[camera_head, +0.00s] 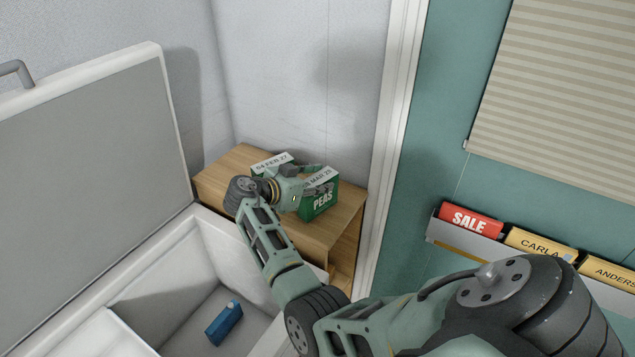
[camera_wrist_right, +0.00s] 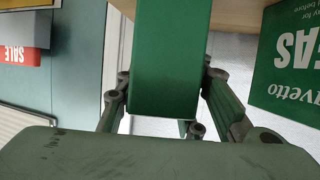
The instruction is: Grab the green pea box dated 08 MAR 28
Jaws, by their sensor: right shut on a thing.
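A green pea box (camera_head: 318,204) stands at the right of the wooden table in the head view. Its white top label reads "MAR 28", with the start of the date partly covered by my gripper. My right gripper (camera_head: 305,178) is shut on this box from its left side. In the right wrist view the held box (camera_wrist_right: 165,65) fills the space between the two fingers. A second green pea box (camera_head: 262,163), labelled "04 FEB 27", stands behind and to the left, mostly hidden by my gripper. Its front also shows in the wrist view (camera_wrist_right: 290,65). My left gripper is not in view.
The wooden table (camera_head: 338,225) stands in a corner between white walls. A white open chest (camera_head: 200,245) with a raised lid (camera_head: 90,150) is at the left, with a blue carton (camera_head: 225,322) inside. A rack with a red SALE sign (camera_head: 470,221) hangs at the right.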

